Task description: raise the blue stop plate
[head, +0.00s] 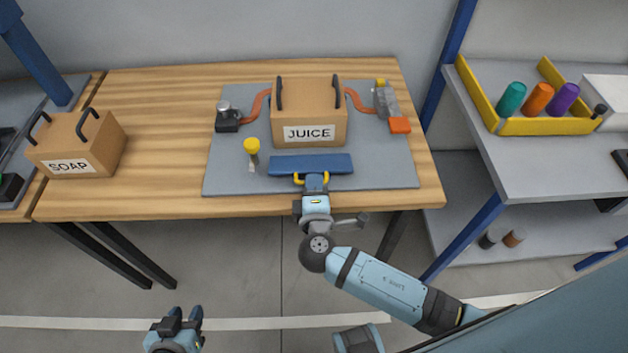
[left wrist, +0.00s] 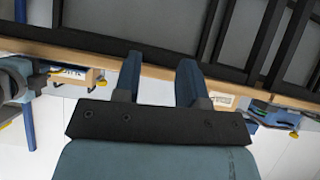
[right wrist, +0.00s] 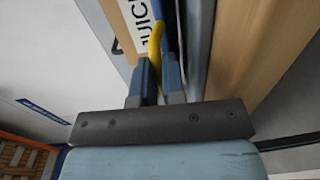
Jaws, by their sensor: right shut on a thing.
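The blue stop plate (head: 311,164) lies at the front of the grey board (head: 390,172), just in front of the JUICE box (head: 309,115). A yellow handle (head: 298,179) sits on its front edge. My right gripper (head: 313,181) is at this handle. In the right wrist view my right gripper (right wrist: 158,85) is shut on the yellow handle (right wrist: 155,42), with the plate's blue edge beside it. My left gripper (head: 184,318) is low, in front of the table and away from the plate. In the left wrist view its fingers (left wrist: 158,80) are apart with nothing between them.
A yellow-topped knob (head: 252,147) stands left of the plate. Orange clamps flank the JUICE box, one ending at an orange block (head: 400,125). A SOAP box (head: 78,144) stands on the table's left. A shelf with a yellow tray (head: 545,126) of cups is at right.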

